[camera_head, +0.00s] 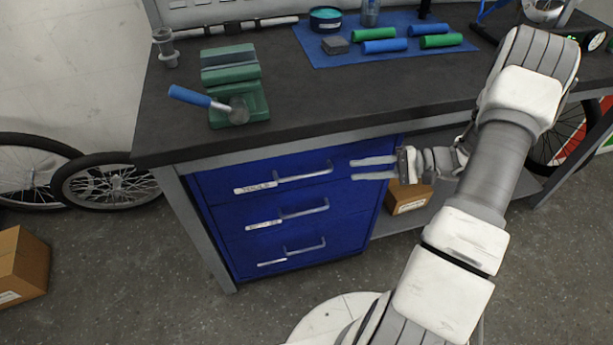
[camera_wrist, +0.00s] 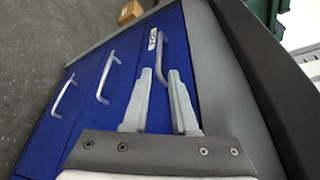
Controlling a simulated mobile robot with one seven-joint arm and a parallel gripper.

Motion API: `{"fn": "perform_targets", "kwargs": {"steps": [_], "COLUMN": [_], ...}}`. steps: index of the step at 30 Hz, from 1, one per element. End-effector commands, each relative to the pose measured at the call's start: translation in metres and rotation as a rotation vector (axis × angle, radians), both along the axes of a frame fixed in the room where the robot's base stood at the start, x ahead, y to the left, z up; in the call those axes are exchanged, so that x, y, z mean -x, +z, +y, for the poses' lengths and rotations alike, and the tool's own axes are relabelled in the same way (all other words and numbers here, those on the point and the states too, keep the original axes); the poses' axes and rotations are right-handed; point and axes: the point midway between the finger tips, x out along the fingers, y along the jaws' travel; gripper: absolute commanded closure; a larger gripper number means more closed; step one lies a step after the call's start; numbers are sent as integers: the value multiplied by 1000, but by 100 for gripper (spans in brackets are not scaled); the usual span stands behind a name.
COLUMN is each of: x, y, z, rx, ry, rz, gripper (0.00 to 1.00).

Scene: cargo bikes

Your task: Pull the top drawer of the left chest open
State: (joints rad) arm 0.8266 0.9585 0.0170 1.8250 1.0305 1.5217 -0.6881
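A blue chest (camera_head: 284,208) with three drawers stands under the left end of the workbench. Its top drawer (camera_head: 227,182) is shut and has a grey bar handle (camera_head: 304,174) and a white label (camera_head: 256,187). My gripper (camera_head: 352,169) is at the right of the top drawer, with its fingers apart and pointing left toward the handle. In the wrist view the top handle (camera_wrist: 164,56) lies just beyond the fingertips of my gripper (camera_wrist: 161,75). The fingers are open with nothing between them. I cannot tell the exact gap to the drawer front.
The dark bench top (camera_head: 300,95) overhangs just above the chest. A cardboard box (camera_head: 408,197) sits on the shelf right of the chest. The floor (camera_head: 300,275) before the drawers is mostly clear.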

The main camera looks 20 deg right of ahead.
Motion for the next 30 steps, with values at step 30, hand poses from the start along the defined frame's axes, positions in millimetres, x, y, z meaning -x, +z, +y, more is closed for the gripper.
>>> {"fn": "perform_targets", "kwargs": {"steps": [30], "x": [-42], "y": [-30], "z": [127], "rx": [2], "ry": [1], "rz": [1], "gripper": [74]}}
